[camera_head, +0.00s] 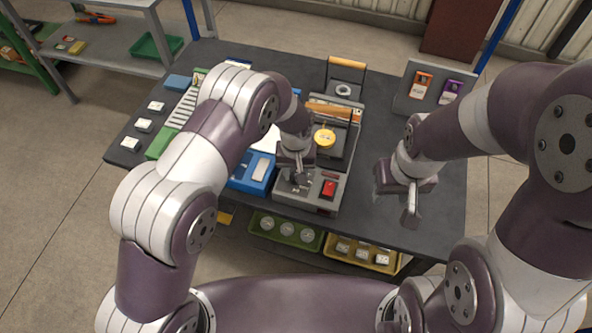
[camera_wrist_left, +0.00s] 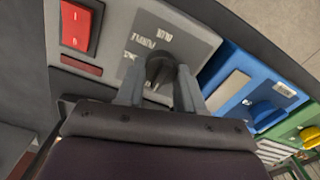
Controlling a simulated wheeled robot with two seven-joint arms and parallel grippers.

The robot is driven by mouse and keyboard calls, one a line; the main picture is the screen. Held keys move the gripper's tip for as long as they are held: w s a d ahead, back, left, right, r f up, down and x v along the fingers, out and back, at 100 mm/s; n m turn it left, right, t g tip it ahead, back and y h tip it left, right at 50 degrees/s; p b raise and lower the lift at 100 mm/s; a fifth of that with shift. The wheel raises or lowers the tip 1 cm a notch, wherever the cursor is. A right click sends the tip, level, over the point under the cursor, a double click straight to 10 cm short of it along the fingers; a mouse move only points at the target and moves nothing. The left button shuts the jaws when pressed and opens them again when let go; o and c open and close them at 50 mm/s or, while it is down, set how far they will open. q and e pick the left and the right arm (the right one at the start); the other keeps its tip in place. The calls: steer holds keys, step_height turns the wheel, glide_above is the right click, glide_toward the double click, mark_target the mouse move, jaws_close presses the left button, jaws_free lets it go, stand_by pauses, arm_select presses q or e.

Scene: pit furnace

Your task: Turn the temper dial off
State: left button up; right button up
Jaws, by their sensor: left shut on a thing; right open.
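The furnace (camera_head: 322,203) is a grey box near the front edge of the table, with a control panel on its front. In the head view my left gripper (camera_head: 297,180) comes down on the panel and hides the dial. My right gripper (camera_head: 410,215) is open and empty, over the table to the right of the furnace.
A red rocker switch (camera_head: 329,187) sits beside the dial; it also shows in the wrist view (camera_wrist_left: 80,27). A blue box (camera_head: 252,172) stands just left of the furnace. A green bin (camera_head: 287,230) and a yellow bin (camera_head: 361,254) are below the table's front edge.

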mark_target(296, 172)
arm_select(q)
steer(key=shift+w, duration=0.1)
stand_by(0.3)
steer(key=o, duration=1)
steer(key=shift+o, duration=0.2)
step_height(296, 172, up, 13)
steer(key=shift+b, duration=0.3)
steer(key=shift+f, duration=0.1)
